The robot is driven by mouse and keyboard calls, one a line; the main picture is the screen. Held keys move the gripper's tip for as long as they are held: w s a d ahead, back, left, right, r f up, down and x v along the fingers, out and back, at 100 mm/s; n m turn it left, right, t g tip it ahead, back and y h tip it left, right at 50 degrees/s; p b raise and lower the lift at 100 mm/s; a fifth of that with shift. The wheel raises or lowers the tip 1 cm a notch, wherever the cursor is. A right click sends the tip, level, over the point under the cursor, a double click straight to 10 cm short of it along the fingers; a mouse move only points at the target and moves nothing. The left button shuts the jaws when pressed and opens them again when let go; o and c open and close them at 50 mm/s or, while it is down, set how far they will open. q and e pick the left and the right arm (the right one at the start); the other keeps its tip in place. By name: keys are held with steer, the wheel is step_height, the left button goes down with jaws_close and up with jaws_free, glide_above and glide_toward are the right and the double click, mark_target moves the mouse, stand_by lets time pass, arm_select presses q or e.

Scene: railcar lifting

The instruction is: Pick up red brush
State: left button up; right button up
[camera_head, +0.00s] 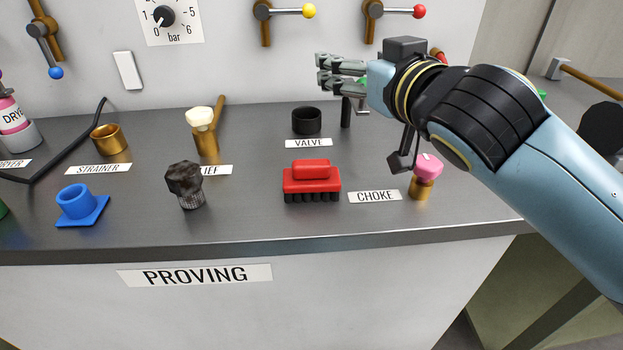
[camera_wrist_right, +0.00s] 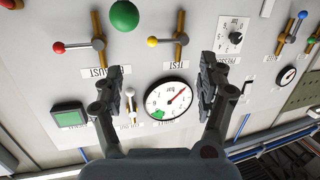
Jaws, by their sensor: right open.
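The red brush (camera_head: 312,182) stands bristles down on the grey bench top, left of the CHOKE label, with its red handle block on top and dark bristles below. My right gripper (camera_head: 318,70) is above and behind the brush, pointing left in front of the wall panel, and touches nothing. In the right wrist view my right gripper (camera_wrist_right: 162,85) has its two fingers wide apart with nothing between them, facing a panel with a gauge. The brush is not in the right wrist view. My left gripper is not in view.
Near the brush are a black ring (camera_head: 307,121), a pink-topped brass piece (camera_head: 427,170) and a dark knob (camera_head: 186,184). A blue piece (camera_head: 77,204) and a brass cup (camera_head: 109,138) stand to the left. The bench's front edge (camera_head: 300,243) is close to the brush.

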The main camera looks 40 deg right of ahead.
steer(key=w+a+r+n+t+y, duration=0.2)
steer(key=a+r+n+t+y, duration=0.15)
steer(key=r, duration=0.25)
steer(key=w+a+r+n+t+y, duration=0.1)
steer(key=a+r+n+t+y, duration=0.1)
steer(key=a+r+t+y, duration=0.3)
steer(key=s+a+r+n+g+y, duration=0.2)
steer(key=a+r+n+g+y, duration=0.1)
steer(key=a+n+g+y, duration=0.7)
steer(key=m+g+h, duration=0.1)
steer(key=g+h, duration=0.9)
steer(key=g, duration=0.2)
glide_above(319, 162)
steer(key=s+d, duration=0.2)
steer(key=shift+t, duration=0.25)
step_height(319, 162, down, 20)
steer(key=shift+w+a+f, duration=0.1)
steer(key=shift+w, duration=0.05)
steer(key=shift+m, duration=0.35)
steer(key=x, duration=0.4)
steer(key=shift+f+b, duration=0.3)
steer(key=shift+f, duration=0.15)
steer(key=x, duration=0.5)
steer(key=shift+w+f, duration=0.15)
steer(key=shift+f, duration=0.15)
